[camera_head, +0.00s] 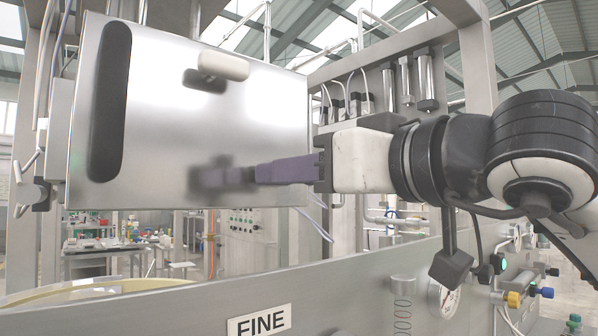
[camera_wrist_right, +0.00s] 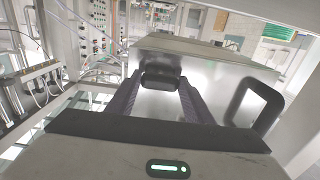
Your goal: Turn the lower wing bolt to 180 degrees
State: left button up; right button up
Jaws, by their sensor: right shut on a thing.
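The steel box (camera_head: 200,120) fills the left and middle of the head view. The upper wing bolt (camera_head: 222,65), with a pale rounded wing lying nearly level, sits near the top of its face. My right gripper (camera_head: 251,174) reaches in from the right, low on the same face, and is shut on the lower wing bolt. In the head view the fingers mostly hide that bolt, so its angle cannot be read there. In the right wrist view the lower wing bolt (camera_wrist_right: 162,80) is a dark rounded bar between the fingertips. My left gripper is not in view.
Below is a steel ledge with a "FINE" label (camera_head: 259,322) and a round gauge (camera_head: 445,298). Steel posts and tubes (camera_head: 405,80) stand behind my right arm.

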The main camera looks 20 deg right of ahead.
jog(key=shift+f, duration=0.15)
jog(key=o, duration=1.1)
jog(key=shift+c, duration=0.2)
jog(key=shift+s, duration=0.15)
jog(key=b+v, duration=0.1)
jog(key=v, duration=0.9)
